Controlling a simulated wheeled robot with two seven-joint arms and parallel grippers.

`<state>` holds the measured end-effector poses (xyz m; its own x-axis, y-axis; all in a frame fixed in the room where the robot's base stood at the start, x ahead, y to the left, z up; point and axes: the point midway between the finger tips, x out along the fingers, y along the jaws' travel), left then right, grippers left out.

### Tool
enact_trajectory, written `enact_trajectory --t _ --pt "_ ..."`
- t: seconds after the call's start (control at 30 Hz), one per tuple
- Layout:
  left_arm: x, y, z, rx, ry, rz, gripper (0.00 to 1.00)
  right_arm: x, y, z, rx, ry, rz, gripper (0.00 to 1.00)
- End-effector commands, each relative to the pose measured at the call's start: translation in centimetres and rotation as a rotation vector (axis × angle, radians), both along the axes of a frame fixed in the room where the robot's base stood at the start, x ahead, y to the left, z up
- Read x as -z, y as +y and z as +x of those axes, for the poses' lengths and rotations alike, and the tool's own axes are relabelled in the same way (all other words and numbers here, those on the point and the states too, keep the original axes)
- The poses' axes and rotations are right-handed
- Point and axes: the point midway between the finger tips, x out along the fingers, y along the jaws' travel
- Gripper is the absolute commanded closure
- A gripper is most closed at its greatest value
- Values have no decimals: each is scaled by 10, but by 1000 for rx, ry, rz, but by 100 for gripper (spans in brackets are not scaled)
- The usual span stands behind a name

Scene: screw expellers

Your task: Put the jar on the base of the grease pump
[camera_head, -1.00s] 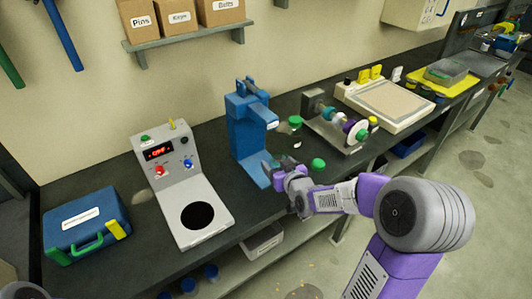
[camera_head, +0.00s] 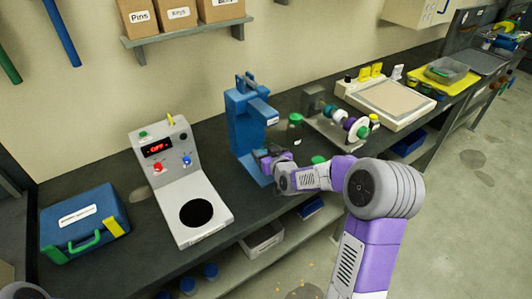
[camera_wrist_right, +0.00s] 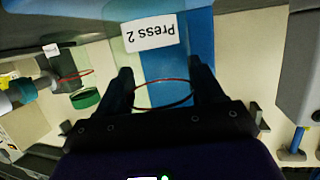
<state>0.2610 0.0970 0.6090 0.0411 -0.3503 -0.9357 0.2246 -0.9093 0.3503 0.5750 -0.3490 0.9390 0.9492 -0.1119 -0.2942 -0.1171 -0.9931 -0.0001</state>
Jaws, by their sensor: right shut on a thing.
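The blue press (camera_head: 247,118) stands upright on the bench in the head view. In the right wrist view its label (camera_wrist_right: 150,33) reads "Press 2", upside down. My right gripper (camera_head: 268,158) is close in front of the press, over its low front base. It is shut on a clear jar, whose red rim (camera_wrist_right: 161,81) shows between the fingers in the right wrist view. The jar's body is hard to see, and whether it touches the base cannot be told.
A grey machine (camera_head: 178,180) with a display stands left of the press, a blue case (camera_head: 85,222) farther left. A green-lidded jar (camera_head: 295,126) and a green lid (camera_head: 318,160) lie to the right, before a rack of coloured wheels (camera_head: 343,128).

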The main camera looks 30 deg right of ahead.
Motion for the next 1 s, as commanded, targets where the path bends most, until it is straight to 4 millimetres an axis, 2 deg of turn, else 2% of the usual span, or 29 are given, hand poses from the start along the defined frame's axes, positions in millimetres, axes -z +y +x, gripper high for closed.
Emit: enact_trajectory --t 0.2,0.23,0.4,0.67,0.8,1.0 --pt "5 0 0 0 0 0 23 3 0 0 0 -2 0 76" --pt "5 0 0 0 0 0 23 4 0 0 0 0 0 32" --pt "4 0 0 0 0 0 23 3 0 0 0 0 1 7" --pt "4 0 0 0 0 0 23 2 0 0 0 0 1 7" --pt "-3 0 0 0 0 0 23 -3 0 0 0 1 1 7" --pt "-6 0 0 0 0 0 23 -14 3 -36 3 0 0 7"
